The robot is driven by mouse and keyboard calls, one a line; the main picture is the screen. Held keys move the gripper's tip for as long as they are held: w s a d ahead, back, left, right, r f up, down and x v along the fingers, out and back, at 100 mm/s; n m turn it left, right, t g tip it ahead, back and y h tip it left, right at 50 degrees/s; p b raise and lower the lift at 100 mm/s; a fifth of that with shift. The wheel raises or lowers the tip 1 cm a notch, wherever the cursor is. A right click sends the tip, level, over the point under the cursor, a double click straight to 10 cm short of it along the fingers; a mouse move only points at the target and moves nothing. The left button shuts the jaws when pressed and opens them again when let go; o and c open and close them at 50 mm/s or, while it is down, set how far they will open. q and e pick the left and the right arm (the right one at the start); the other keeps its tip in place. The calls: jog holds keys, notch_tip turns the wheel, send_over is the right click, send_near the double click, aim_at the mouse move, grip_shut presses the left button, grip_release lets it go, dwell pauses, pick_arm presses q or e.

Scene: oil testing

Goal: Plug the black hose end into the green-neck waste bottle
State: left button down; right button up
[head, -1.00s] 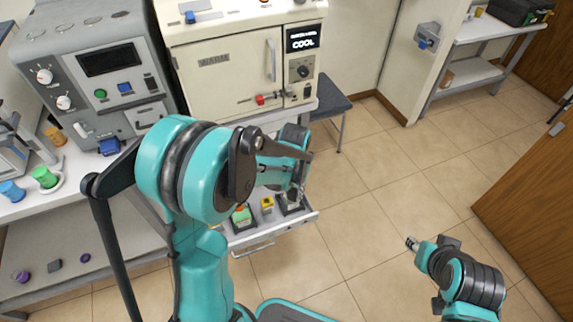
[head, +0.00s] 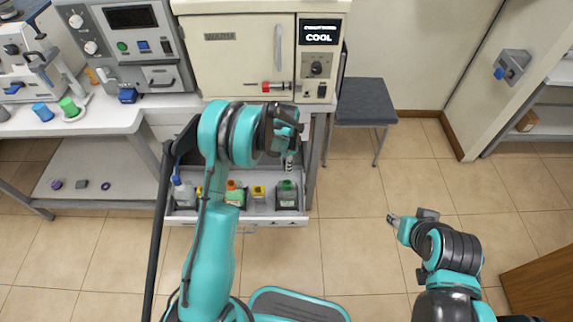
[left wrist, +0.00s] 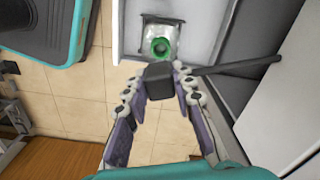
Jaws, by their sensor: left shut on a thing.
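The green-neck waste bottle (head: 287,196) stands at the right end of the open drawer, its green neck uppermost. In the left wrist view its green ring neck (left wrist: 161,47) faces the camera. My left gripper (left wrist: 158,84) is shut on the black hose end (left wrist: 158,75), a dark block between its fingertips. The hose end appears just short of the neck in that view; whether they touch cannot be told. My right gripper (head: 393,220) is over open floor at the right.
The open drawer (head: 235,216) also holds several other bottles to the left, partly behind my arm. A cream cabinet (head: 235,60) stands behind it. A dark bar (left wrist: 240,66) runs right from the hose end. A grey stool (head: 364,100) stands right; floor is free there.

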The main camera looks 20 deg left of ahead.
pick_arm(q)
jog(key=shift+w+f, duration=0.1)
jog(key=shift+f, duration=0.15)
jog(key=shift+f+b, duration=0.3)
jog(key=shift+f, duration=0.1)
jog(key=shift+f+b, duration=1.25)
jog(key=shift+f, duration=1.1)
jog(key=shift+f+b, duration=0.4)
jog(key=shift+b, duration=0.25)
jog(key=shift+f, duration=0.15)
jog(key=shift+f+b, duration=0.35)
jog(key=shift+b, duration=0.15)
jog(key=shift+f, duration=0.1)
jog(key=shift+f, duration=0.9)
